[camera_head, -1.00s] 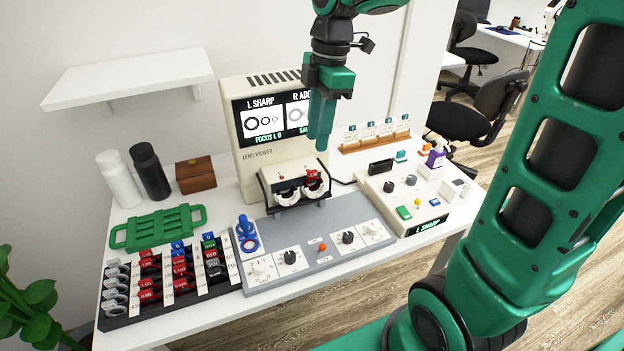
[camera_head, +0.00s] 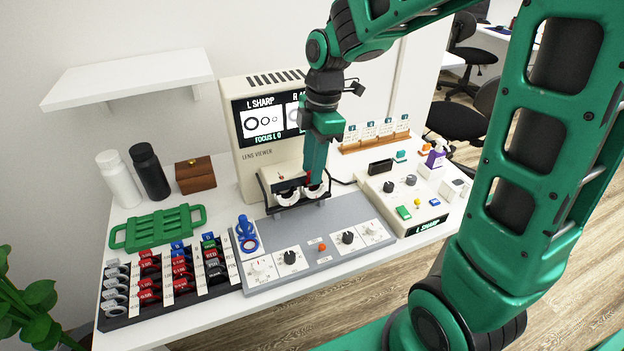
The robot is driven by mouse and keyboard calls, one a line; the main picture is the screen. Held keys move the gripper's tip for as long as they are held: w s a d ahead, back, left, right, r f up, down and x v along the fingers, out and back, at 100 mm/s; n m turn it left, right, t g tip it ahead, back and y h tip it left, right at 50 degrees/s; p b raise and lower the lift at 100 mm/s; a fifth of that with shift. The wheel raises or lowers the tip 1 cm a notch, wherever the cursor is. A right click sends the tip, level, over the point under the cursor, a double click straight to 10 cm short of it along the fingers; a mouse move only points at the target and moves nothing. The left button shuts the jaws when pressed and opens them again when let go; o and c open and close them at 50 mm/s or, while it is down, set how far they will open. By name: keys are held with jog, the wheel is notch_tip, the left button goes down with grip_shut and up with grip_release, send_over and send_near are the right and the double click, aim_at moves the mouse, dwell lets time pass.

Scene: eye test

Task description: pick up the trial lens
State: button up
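A trial lens with a red tab (camera_head: 308,179) sits in the right one of two white ring holders (camera_head: 316,191) on the front of the cream lens viewer (camera_head: 242,133). My gripper (camera_head: 313,181) points down over this lens, with its green fingers at the tab and covering most of it. The fingers overlap from this side, so I cannot tell whether they are closed on the tab. The left ring holder (camera_head: 287,197) is next to it. More trial lenses with red, blue, green, and black tabs stand in the dark rack (camera_head: 122,310) at the front left.
A grey panel (camera_head: 330,222) with knobs lies before the viewer, with a blue stand (camera_head: 247,234) at its left. A cream control box (camera_head: 412,208) is on the right. A green rack (camera_head: 158,227), two bottles and a brown box (camera_head: 195,175) stand left.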

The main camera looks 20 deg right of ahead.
grip_shut()
jog(key=shift+r, duration=0.1)
